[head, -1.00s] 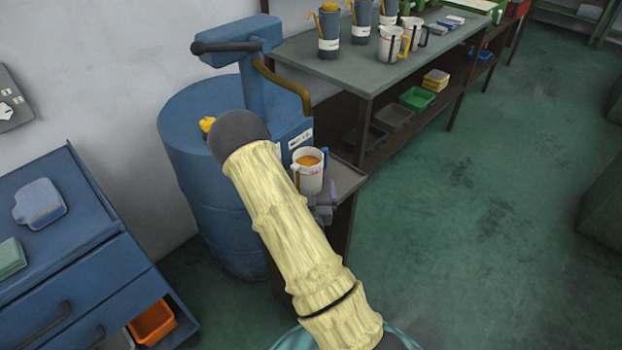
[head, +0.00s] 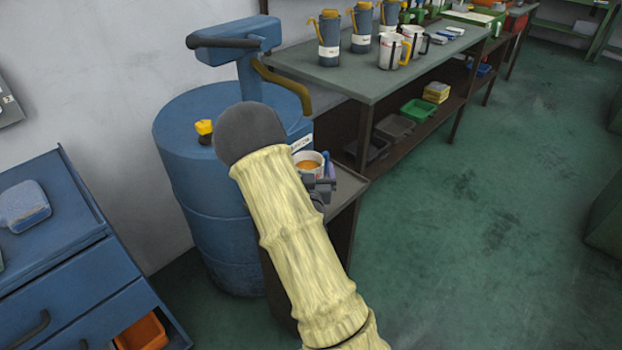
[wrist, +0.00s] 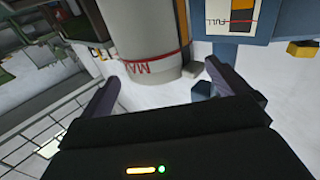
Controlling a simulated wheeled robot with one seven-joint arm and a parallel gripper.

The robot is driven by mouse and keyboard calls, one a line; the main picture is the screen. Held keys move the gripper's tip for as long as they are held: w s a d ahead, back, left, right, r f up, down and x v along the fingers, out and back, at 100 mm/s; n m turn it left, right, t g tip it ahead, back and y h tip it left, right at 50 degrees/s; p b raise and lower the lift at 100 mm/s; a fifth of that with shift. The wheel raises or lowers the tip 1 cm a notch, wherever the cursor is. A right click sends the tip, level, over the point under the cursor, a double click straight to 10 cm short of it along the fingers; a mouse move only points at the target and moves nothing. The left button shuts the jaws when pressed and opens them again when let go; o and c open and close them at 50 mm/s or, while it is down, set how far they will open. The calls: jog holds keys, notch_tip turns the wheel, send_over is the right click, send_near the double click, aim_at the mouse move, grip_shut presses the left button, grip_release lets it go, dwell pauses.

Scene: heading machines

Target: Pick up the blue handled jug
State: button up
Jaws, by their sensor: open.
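The jug (head: 308,158) is white with orange contents and a blue handle (head: 328,166). It stands on the small shelf beside the blue drum, and my arm partly covers it in the head view. The wrist view shows a large pale cylinder (wrist: 138,30) with a red line and the letters MAX, apparently the jug. My gripper (head: 322,186) is close in front of the jug in the head view. In the wrist view my gripper (wrist: 162,90) is open, with its fingers apart and nothing clearly held between them. Whether a finger touches the jug cannot be told.
The blue drum (head: 215,235) with its pump stands left of the small shelf (head: 347,190). A long bench (head: 350,78) behind carries several dark and white jugs. Blue drawers (head: 60,250) stand at the left. The green floor (head: 470,250) at the right is clear.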

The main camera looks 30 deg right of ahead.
aim_at(308, 152)
jog(key=shift+w+d, duration=0.15)
jog(key=shift+w, duration=0.05)
jog(key=shift+x, duration=2.6)
jog(key=shift+f, duration=0.15)
jog(key=c, duration=1.4)
notch_tip(308, 152, up, 10)
jog(key=shift+r+p, duration=0.1)
jog(key=shift+p, duration=0.7)
jog(key=shift+c, duration=0.2)
